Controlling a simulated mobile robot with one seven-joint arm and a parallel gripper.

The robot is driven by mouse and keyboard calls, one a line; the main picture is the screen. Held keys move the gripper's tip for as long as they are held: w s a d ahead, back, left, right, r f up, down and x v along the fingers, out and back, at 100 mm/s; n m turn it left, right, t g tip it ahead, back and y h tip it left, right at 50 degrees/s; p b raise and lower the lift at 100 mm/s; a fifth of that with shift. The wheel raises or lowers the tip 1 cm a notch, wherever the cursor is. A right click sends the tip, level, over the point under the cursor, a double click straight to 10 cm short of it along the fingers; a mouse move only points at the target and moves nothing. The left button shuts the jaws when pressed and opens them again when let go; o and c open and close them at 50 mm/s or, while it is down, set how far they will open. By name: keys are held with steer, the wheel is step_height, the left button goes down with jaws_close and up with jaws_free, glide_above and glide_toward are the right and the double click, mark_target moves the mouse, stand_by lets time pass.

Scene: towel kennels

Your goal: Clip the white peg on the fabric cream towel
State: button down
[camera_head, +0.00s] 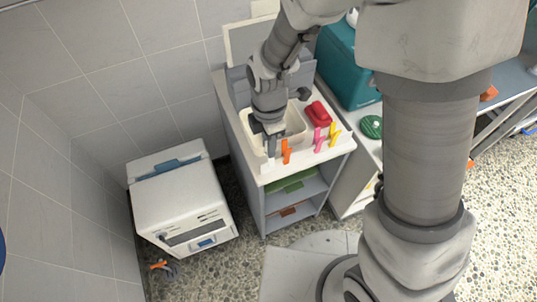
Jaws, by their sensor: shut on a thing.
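My gripper (269,148) points down at the front left of the white counter top. It is shut on the white peg (268,165), which shows as a small pale shape below the fingers, near the counter's front edge. The peg's jaws are too small to make out. I cannot pick out a cream towel for certain in this view; my arm hides part of the counter.
An orange peg (286,151) stands just right of my gripper, then a pink peg (319,139) and a yellow peg (334,133). A red object (319,114) lies behind them. A cream basin (298,123) is set in the counter. A white machine (180,203) stands left.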

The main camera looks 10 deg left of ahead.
steer(key=shift+r+p, duration=1.25)
steer(key=shift+r, duration=0.65)
